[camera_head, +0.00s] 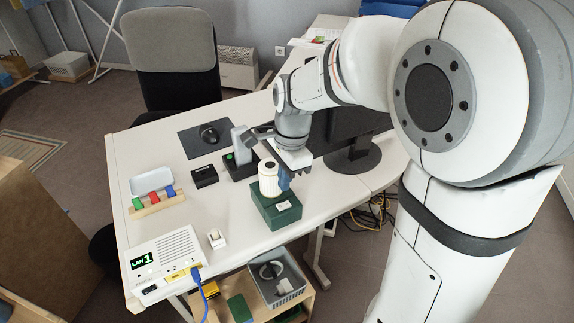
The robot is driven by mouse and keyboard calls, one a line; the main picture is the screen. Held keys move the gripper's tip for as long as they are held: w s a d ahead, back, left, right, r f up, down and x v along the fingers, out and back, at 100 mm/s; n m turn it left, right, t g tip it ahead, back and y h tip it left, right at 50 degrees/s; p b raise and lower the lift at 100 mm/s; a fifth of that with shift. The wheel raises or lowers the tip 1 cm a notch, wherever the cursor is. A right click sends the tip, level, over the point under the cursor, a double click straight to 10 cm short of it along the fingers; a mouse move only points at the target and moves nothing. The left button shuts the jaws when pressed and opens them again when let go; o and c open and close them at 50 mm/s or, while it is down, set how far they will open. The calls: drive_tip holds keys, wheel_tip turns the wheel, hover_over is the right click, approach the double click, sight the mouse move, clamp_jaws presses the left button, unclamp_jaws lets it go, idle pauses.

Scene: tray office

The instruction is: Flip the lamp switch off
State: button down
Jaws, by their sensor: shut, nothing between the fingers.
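A green box (276,209) with a white label stands on the desk, with a white ribbed cylinder (268,183) on top that looks like a small lamp. Left of it, a black box (238,171) carries a green spot and an upright grey lever-like piece (241,146). I cannot tell for certain which part is the lamp switch. My gripper (285,181) is shut and empty, pointing down just right of the white cylinder, above the green box. Whether it touches either is too small to tell, and it hides part of the box's far side.
A white LAN box (162,262) with a blue cable (201,297) stands at the desk's near left corner. A holder (157,206) with coloured blocks, a small black box (204,176) and a mouse (209,134) lie left. A monitor (352,158) stands right, behind my arm.

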sight(280, 206)
drive_tip(key=f, duration=0.4)
drive_tip(key=f+b, duration=0.1)
drive_tip(key=f, duration=0.1)
drive_tip(key=shift+s+a, duration=0.15)
drive_tip(key=shift+a, duration=0.2)
